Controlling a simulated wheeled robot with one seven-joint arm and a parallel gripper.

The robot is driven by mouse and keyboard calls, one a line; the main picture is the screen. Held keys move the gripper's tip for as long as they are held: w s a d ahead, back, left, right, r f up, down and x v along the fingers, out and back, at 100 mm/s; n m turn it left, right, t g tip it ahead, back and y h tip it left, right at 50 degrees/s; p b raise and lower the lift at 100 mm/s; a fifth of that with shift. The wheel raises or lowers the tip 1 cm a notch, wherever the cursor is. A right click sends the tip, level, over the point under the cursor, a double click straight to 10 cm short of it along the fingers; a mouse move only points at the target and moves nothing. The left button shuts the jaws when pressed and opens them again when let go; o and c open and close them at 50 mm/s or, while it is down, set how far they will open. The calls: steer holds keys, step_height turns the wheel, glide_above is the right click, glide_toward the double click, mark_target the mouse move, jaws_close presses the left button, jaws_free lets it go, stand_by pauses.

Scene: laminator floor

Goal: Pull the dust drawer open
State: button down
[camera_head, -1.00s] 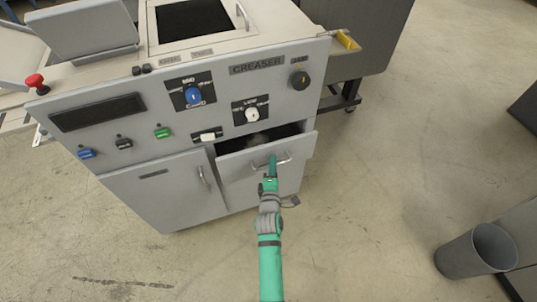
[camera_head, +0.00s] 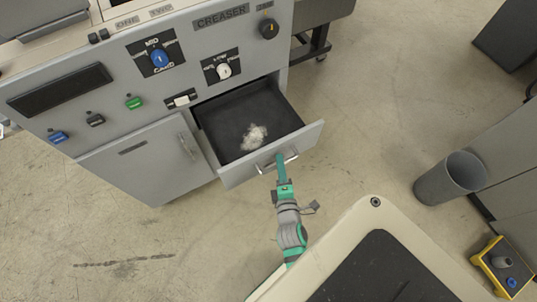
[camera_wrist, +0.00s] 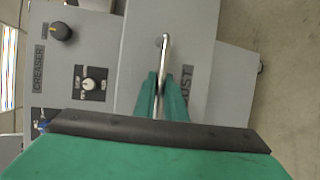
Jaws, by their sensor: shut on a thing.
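The dust drawer (camera_head: 225,117) of the grey creaser machine stands well out from the cabinet. Its dark inside shows, with a small pile of pale dust (camera_head: 254,137) on the floor of it. My gripper (camera_head: 281,163) is at the bar handle (camera_head: 291,156) on the drawer front. In the wrist view the two green fingers of my gripper (camera_wrist: 160,95) are closed around the metal handle (camera_wrist: 165,52). Letters reading "UST" show beside the handle on the drawer front (camera_wrist: 200,60).
A closed cabinet door (camera_head: 150,165) is left of the drawer. Knobs and switches, including a blue knob (camera_head: 159,58), sit on the panel above. Open floor lies around the drawer.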

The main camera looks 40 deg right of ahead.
steer(key=shift+a, duration=0.15)
steer(key=c, duration=2.1)
jaws_free()
steer(key=shift+s, duration=0.1)
steer(key=v, duration=1)
steer(key=shift+s+a+r, duration=0.1)
steer(key=shift+s+a, duration=0.1)
steer(key=shift+s, duration=0.1)
steer(key=shift+w+d, duration=0.1)
